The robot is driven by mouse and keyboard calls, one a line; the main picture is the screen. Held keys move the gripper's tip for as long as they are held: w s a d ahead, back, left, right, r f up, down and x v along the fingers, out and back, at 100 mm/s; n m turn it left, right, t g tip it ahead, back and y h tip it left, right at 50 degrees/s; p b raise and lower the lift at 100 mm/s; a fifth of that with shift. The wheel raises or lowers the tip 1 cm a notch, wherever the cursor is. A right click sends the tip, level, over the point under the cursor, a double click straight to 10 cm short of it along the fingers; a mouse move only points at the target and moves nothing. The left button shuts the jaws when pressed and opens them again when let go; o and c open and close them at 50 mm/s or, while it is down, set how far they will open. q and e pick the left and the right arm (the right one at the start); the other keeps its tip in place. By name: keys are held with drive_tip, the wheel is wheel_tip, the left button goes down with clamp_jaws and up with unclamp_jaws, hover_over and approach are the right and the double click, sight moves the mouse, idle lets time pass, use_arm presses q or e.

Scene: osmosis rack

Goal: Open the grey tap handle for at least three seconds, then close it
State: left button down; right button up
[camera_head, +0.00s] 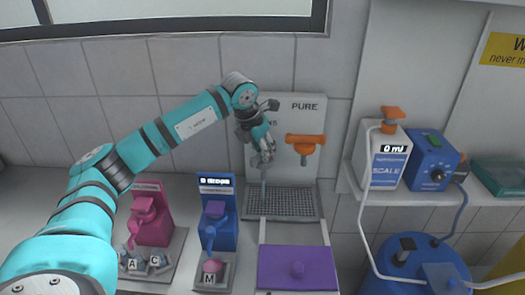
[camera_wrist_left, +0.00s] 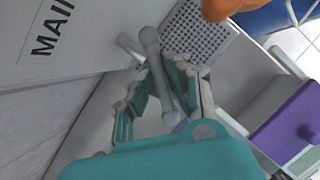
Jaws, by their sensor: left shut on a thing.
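The grey tap handle (camera_wrist_left: 152,48) is a rounded bar on the panel marked MAIN and PURE. In the left wrist view it runs between the fingers of my left gripper (camera_wrist_left: 168,80), which is shut on it. In the head view my left gripper (camera_head: 264,158) hides most of the tap from above. A pale vertical strip (camera_head: 263,190) shows below the gripper, down to the drain grid (camera_head: 290,204); I cannot tell whether it is water or spout. My right gripper is in neither view.
An orange tap (camera_head: 304,142) sits just right of my gripper. A purple-lidded box (camera_head: 297,268) stands in front of the grid. Pink (camera_head: 150,220) and blue (camera_head: 217,228) devices stand left. A scale (camera_head: 383,160) and blue device (camera_head: 432,165) sit on the right shelf.

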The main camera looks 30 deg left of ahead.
use_arm(q)
drive_tip(key=shift+r, duration=0.1)
idle(0.4)
drive_tip(key=c, duration=1.3)
unclamp_jaws()
drive_tip(key=v, duration=1.2)
drive_tip(key=shift+d, duration=0.1)
